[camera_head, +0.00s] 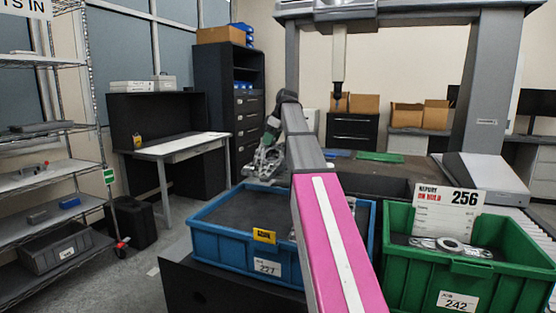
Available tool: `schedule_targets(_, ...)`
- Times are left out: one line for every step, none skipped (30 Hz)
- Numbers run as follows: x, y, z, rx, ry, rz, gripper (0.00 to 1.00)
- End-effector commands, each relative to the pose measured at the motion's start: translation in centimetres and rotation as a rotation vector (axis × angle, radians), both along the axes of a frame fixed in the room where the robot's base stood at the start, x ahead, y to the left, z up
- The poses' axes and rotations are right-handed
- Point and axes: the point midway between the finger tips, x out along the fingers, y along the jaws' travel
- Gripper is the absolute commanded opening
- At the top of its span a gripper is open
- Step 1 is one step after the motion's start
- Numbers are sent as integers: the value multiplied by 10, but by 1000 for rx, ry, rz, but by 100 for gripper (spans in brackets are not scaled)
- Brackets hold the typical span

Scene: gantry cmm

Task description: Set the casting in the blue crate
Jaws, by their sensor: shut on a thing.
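My arm reaches away from me, over the blue crate, to my gripper (270,138) beyond the crate's far edge. The gripper is small in the picture and shut on a grey metal casting (265,164), which hangs below it. The fingertips are hard to make out. The blue crate (215,243) stands in front, with a yellow tag and a label reading 227. Its dark floor looks bare on the left; my arm hides much of its right part.
A green crate (405,275) labelled 242 stands at the right, holding a metal part (450,245) and a "256" rework card (448,209). A gantry measuring machine (490,80) stands behind. A wire shelf (50,190) is at the left, with a desk (185,147) beyond.

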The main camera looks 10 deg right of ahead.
Motion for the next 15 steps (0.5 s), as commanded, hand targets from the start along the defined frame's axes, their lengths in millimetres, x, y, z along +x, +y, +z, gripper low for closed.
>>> schedule_targets(-7,4,-3,2,-2,1,21)
schedule_targets(-10,7,-5,2,-2,1,21)
schedule_targets(-14,10,-8,2,-2,1,21)
schedule_targets(-17,12,-11,2,-2,0,21)
schedule_targets(-21,15,-14,2,-1,0,21)
schedule_targets(-26,18,-17,2,-1,0,21)
schedule_targets(-29,21,-20,2,-1,0,21)
schedule_targets(-33,24,-23,2,-1,0,21)
schedule_targets(-37,27,-26,2,-2,1,21)
schedule_targets(-41,30,-29,2,-2,1,21)
schedule_targets(-44,33,-32,2,-2,2,21)
schedule_targets(-49,36,-35,2,-2,2,21)
schedule_targets(-52,39,-38,2,-2,1,21)
schedule_targets(-56,42,-40,2,-2,1,21)
schedule_targets(-60,45,-44,2,-2,1,21)
